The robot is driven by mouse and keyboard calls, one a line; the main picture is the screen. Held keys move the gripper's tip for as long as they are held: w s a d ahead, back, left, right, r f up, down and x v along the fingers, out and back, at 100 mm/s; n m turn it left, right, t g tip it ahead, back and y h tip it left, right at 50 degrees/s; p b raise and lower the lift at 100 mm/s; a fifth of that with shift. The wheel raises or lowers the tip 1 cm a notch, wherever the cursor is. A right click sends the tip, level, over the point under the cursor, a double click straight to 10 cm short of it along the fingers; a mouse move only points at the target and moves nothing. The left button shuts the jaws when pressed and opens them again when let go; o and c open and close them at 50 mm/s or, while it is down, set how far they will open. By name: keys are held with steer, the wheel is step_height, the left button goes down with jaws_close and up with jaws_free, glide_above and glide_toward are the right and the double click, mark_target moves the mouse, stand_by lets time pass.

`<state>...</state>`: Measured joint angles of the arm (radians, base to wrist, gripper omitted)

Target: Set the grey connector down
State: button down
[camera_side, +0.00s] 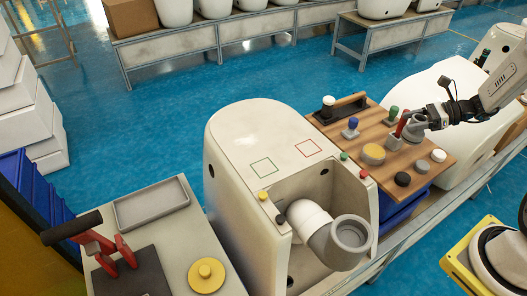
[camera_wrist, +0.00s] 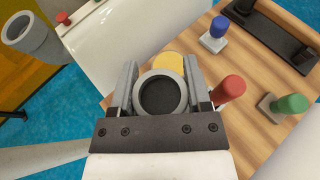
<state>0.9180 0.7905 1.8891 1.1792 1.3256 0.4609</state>
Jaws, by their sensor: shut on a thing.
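The grey connector (camera_wrist: 179,103) is a short ring with a dark opening. It sits between the two fingers of my gripper (camera_wrist: 161,82) in the wrist view, and the gripper is shut on it. In the side view my gripper (camera_side: 428,117) reaches in from the right over the wooden board (camera_side: 375,112), with the connector (camera_side: 415,122) at its tip. The connector is close beside the red-handled piece (camera_side: 402,124); I cannot tell whether the connector touches the board.
The board also holds a yellow disc (camera_side: 373,154), blue (camera_side: 351,130) and green (camera_side: 392,115) knobbed pieces, black and white round pieces, and a dark-handled tool. Left of it stands a white toilet body (camera_side: 240,135) with a white-and-grey pipe (camera_side: 312,219). A grey tray (camera_side: 150,204) lies further left.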

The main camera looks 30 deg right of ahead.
steer(key=shift+r, duration=0.4)
steer(key=shift+r, duration=0.1)
stand_by(0.3)
